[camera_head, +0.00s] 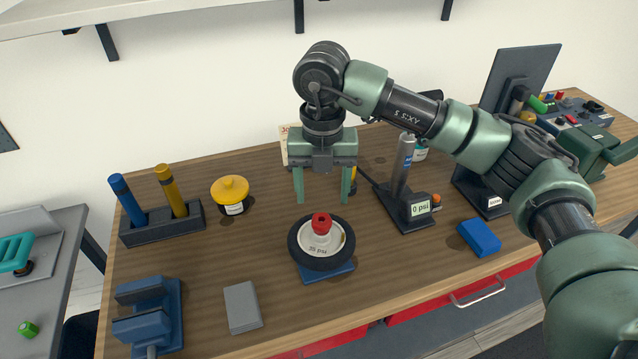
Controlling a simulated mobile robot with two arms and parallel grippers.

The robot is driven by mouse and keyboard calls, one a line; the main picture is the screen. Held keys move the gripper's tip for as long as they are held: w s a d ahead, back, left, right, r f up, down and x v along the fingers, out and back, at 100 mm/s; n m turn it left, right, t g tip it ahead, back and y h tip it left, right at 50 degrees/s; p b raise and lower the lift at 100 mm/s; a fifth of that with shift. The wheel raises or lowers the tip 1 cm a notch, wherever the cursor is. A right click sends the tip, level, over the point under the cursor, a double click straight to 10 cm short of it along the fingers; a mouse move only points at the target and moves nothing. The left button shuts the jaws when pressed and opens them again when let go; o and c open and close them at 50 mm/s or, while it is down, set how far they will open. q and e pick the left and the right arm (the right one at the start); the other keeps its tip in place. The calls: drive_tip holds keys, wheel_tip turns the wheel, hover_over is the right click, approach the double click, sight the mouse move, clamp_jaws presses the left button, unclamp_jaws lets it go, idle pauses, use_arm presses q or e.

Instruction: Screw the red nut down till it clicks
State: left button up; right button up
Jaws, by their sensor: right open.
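The red nut (321,219) sits upright at the centre of a wheel (294,250) with a dark tyre and a pale hub marked "35 psi". The wheel lies flat on a blue base (327,274) on the wooden bench. My right gripper (322,189) points down with its two green fingers apart and nothing between them. It appears above and slightly behind the nut, not touching it. The nut's thread is hidden, so how far down it is cannot be told. My left gripper is not in view.
A gauge stand (408,211) reading "0 psi" is right of the wheel, with a blue block (480,238) farther right. A yellow-lidded pot (231,194), a pen holder (161,225), a grey block (242,307) and a blue vise (149,314) stand left.

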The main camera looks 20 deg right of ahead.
sight(322, 222)
wheel_tip(322, 222, down, 6)
drive_tip(key=shift+r+p, duration=0.1)
drive_tip(key=shift+p, duration=0.75)
drive_tip(key=shift+f, duration=0.6)
drive_tip(key=shift+c, duration=0.3)
